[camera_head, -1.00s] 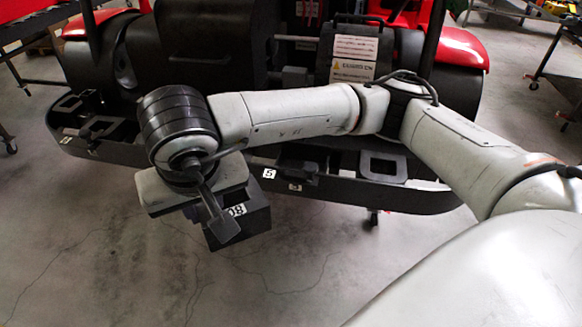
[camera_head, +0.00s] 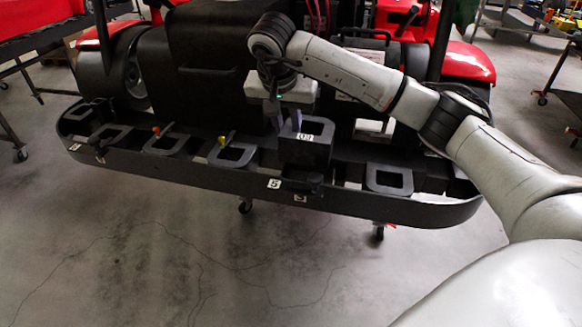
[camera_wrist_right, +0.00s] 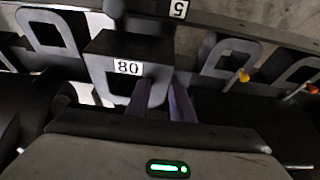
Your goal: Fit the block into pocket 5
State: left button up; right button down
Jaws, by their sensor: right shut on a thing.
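My right gripper (camera_head: 287,114) is shut on the black block (camera_head: 304,155), which has a square opening in its top and a white number label. The block also shows in the right wrist view (camera_wrist_right: 112,44), where one finger of my gripper (camera_wrist_right: 163,98) overlaps its opening and the other lies just outside its side wall. The block is over the black tray, behind the white "5" label (camera_head: 274,183) of pocket 5. It stands higher than the neighbouring frames. Its underside and the pocket floor are hidden, so I cannot tell whether it touches. My left gripper is not in view.
The curved tray rim (camera_head: 180,178) runs across the front. Black square frames sit to the left (camera_head: 235,154) and right (camera_head: 388,180). A yellow knob (camera_head: 222,140) and an orange knob (camera_head: 156,130) stand to the left. Dark kart bodywork rises behind. The floor in front is clear.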

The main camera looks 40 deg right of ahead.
aim_at(288, 153)
notch_tip(288, 153, down, 6)
jog(key=shift+r, duration=0.15)
jog(key=shift+s+a+f, duration=0.2)
jog(key=shift+s+f, duration=0.05)
jog(key=shift+f, duration=0.3)
jog(key=shift+s+f, duration=0.15)
jog(key=shift+f, duration=1.8)
jog(key=c, duration=1.8)
grip_release()
jog(key=shift+f, duration=0.1)
jog(key=shift+o, duration=1.2)
jog(key=shift+w+d+f, duration=0.15)
jog(key=shift+w+f, duration=0.2)
jog(key=shift+f, duration=0.15)
jog(key=shift+s+r+p, duration=0.1)
jog(key=shift+r+p, duration=0.2)
